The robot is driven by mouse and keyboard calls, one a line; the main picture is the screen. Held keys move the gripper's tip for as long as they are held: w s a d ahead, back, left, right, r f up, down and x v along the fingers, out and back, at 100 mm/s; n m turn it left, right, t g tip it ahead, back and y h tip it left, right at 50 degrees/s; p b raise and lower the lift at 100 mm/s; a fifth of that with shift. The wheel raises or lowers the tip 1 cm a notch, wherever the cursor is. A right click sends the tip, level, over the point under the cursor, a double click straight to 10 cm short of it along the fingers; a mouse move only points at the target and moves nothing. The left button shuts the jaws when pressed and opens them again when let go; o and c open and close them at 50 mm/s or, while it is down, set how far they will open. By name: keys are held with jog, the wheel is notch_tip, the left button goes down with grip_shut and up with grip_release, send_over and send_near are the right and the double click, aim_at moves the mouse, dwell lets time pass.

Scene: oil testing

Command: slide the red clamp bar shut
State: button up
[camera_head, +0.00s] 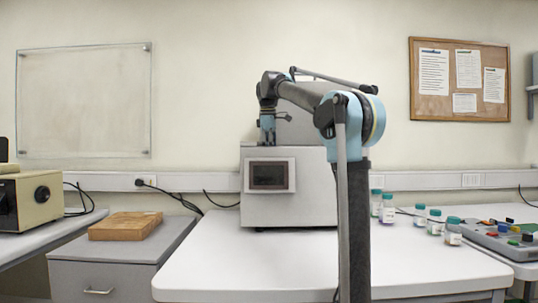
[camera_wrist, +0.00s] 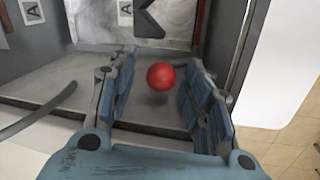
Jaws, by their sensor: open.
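A red ball-shaped knob (camera_wrist: 161,76) shows in the wrist view, between the two blue-padded fingers of my gripper (camera_wrist: 158,80). The fingers are open, with a gap on each side of the knob. I cannot tell whether this knob is the end of the red clamp bar; no long red bar is clear. In the head view my gripper (camera_head: 267,130) points down at the top of the grey testing machine (camera_head: 312,205), and the knob cannot be made out there.
The machine stands at the back of a white table (camera_head: 240,265). Several capped sample jars (camera_head: 435,222) and a grey button panel (camera_head: 500,240) are on the right. A wooden block (camera_head: 125,226) lies on a grey cabinet at left. The front of the table is clear.

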jog(key=shift+c, duration=0.6)
grip_shut()
jog(key=shift+w+r, duration=0.1)
jog(key=shift+w, duration=1.25)
jog(key=shift+o, duration=0.6)
grip_release()
jog(key=shift+w, duration=0.15)
